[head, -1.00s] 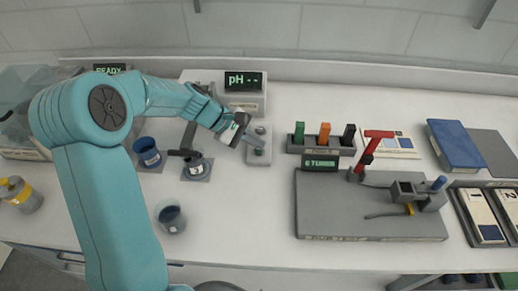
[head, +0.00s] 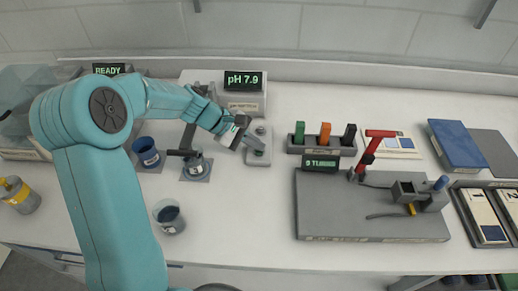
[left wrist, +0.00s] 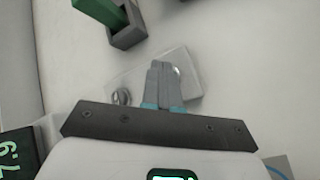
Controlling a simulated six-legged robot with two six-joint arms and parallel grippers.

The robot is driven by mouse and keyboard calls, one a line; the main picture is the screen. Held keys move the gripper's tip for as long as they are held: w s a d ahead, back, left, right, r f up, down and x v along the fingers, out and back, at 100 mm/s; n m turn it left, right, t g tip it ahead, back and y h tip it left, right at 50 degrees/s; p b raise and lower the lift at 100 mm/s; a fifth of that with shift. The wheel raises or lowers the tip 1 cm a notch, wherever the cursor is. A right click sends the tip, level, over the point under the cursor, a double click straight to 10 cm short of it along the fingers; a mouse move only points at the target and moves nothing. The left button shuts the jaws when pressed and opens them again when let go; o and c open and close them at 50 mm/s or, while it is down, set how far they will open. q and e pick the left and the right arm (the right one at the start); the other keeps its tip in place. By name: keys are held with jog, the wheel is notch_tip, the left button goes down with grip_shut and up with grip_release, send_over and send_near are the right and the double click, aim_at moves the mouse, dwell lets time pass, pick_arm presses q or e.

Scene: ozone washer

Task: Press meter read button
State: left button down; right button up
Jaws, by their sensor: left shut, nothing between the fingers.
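The pH meter (head: 240,83) at the back of the bench has a dark display that reads "pH 7.9" in green. In front of it stands a small light grey button box (head: 259,160). My left gripper (head: 261,150) is shut and empty, with its fingertips over the box's front part, where they hide the button; I cannot tell whether they touch it. In the left wrist view the shut fingers (left wrist: 164,66) lie over the box (left wrist: 188,88), with a round metal knob (left wrist: 122,97) to their left. My right gripper is not in view.
A rack (head: 320,146) with green, orange and black pieces stands right of the box. A grey board (head: 335,210) with a red-handled device lies further right. Beakers (head: 168,215) stand left and in front. The bench just in front of the box is clear.

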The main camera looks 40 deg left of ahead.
aim_at(255, 152)
pick_arm(q)
jog(key=shift+r+p, duration=0.7)
jog(key=shift+r, duration=0.15)
notch_tip(255, 152, up, 5)
jog(key=p, duration=0.4)
dwell(0.4)
dwell(0.6)
